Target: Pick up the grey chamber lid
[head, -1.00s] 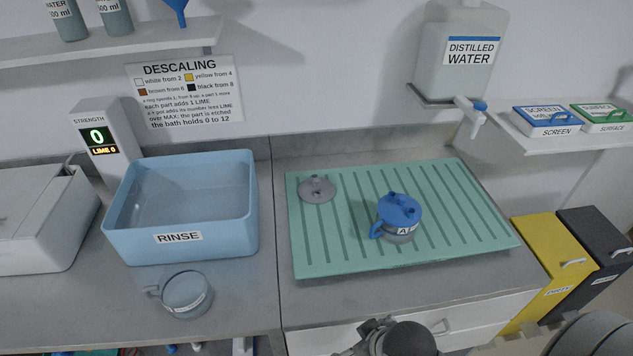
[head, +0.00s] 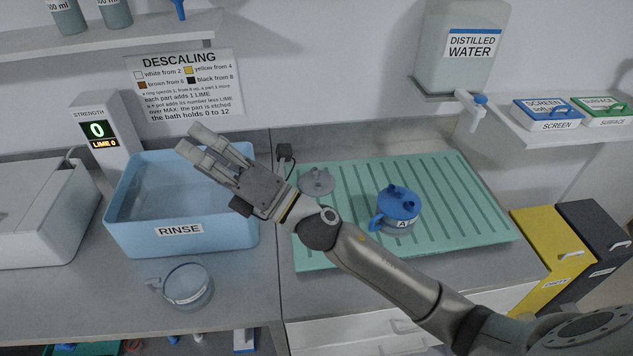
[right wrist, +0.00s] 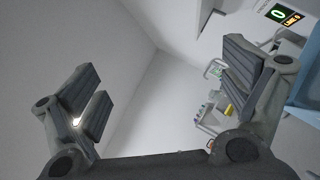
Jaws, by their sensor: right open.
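The grey chamber lid (head: 317,181) is a round disc with a small raised knob. It lies at the back left of the green ribbed drying mat (head: 450,190). My right gripper (head: 196,146) is open and empty, above the back of the blue RINSE basin (head: 180,243), to the left of the lid. Its fingers point up and left, away from the lid. In the right wrist view the two fingers (right wrist: 160,95) are wide apart with nothing between them, and the lid is out of that view. My left gripper is not in view.
A clear chamber with a blue lid (head: 399,203), marked A, stands on the mat right of the grey lid. A clear cup (head: 186,286) stands before the basin. A strength display (head: 101,133) reads 0. The distilled water tank (head: 460,50) hangs above the mat.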

